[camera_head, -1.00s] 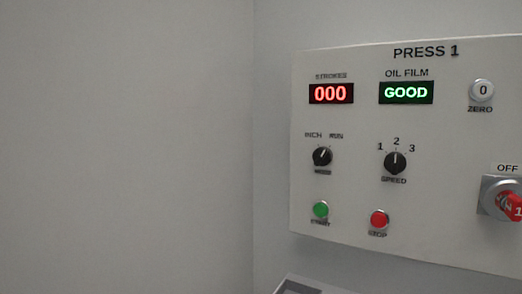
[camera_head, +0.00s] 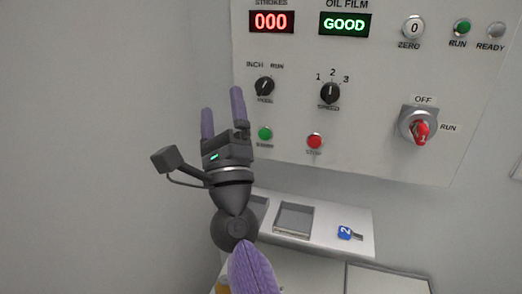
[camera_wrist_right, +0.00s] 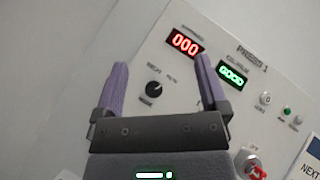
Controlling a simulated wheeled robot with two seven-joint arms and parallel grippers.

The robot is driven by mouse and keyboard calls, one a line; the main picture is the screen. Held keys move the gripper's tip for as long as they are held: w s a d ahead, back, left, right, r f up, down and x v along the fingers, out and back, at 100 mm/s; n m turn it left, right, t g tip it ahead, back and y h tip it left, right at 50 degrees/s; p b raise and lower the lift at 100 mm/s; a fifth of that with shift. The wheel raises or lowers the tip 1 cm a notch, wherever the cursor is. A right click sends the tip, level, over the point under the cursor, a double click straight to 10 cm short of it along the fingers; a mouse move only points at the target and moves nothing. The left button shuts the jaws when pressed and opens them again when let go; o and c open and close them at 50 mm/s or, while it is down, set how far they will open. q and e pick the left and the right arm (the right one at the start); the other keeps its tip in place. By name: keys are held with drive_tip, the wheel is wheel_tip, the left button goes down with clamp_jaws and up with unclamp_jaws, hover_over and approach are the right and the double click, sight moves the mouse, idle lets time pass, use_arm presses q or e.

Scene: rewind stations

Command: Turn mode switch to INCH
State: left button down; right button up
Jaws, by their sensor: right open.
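The black mode switch (camera_head: 264,86) is a round knob on the press panel, with INCH printed at its upper left and RUN at its upper right. Its pale mark appears to point up and right, towards RUN. My right gripper (camera_head: 222,103) is open and empty, with purple fingers pointing up, left of and slightly below the knob in the head view. In the right wrist view the mode switch (camera_wrist_right: 156,90) shows between the spread fingers of the right gripper (camera_wrist_right: 161,66), beyond them and not touched. My left gripper is not in view.
The panel also bears the speed knob (camera_head: 330,93), green start button (camera_head: 265,134), red stop button (camera_head: 314,141), ZERO button (camera_head: 413,28) and red-handled OFF/RUN switch (camera_head: 420,130). The left wall is bare.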

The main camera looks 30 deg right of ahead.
sight(261, 89)
drive_tip(key=w+d+m+g+h, duration=0.1)
drive_tip(key=w+d+m+g, duration=0.2)
drive_tip(key=m, duration=0.4)
drive_tip(key=w+d+f+m+g+h+p, duration=0.1)
drive_tip(key=w+d+m+g+h, duration=0.1)
drive_tip(key=d+m+g, duration=0.3)
drive_tip(key=w+d+m+g+h+p, duration=0.1)
drive_tip(key=w+d+m+g, duration=0.4)
drive_tip(key=m, duration=0.3)
drive_tip(key=shift+f+m, duration=0.2)
drive_tip(key=shift+m, duration=0.1)
drive_tip(key=shift+w+d+f, duration=0.1)
drive_tip(key=shift+w+d, duration=0.3)
clamp_jaws()
